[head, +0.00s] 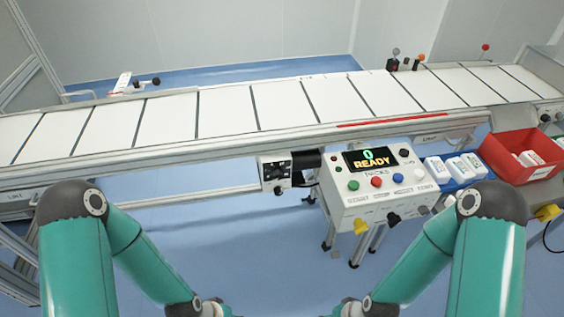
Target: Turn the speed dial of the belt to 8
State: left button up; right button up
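The white control box (388,190) stands at the front of the belt (230,111), right of the middle. Its display (370,159) reads "0" above "READY". On its front face are a yellow knob (361,227), a black knob (393,218) and a grey knob (422,211). Their labels are too small to read, so I cannot tell which is the speed dial or its setting. My two teal arms come in from the lower left and lower right, bent down toward the bottom edge. Both grippers are out of the picture.
Green, red, blue and white buttons sit on the box's sloped top. A smaller box with dark knobs (276,172) is mounted to its left. A blue tray with white bottles (456,168) and a red bin (526,154) stand to the right. Floor is open in front.

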aim_at(277, 175)
jog(key=u, duration=0.95)
jog(key=k, duration=1.35)
jog(key=z, duration=0.65)
jog(key=i, duration=1)
jog(key=u, duration=0.05)
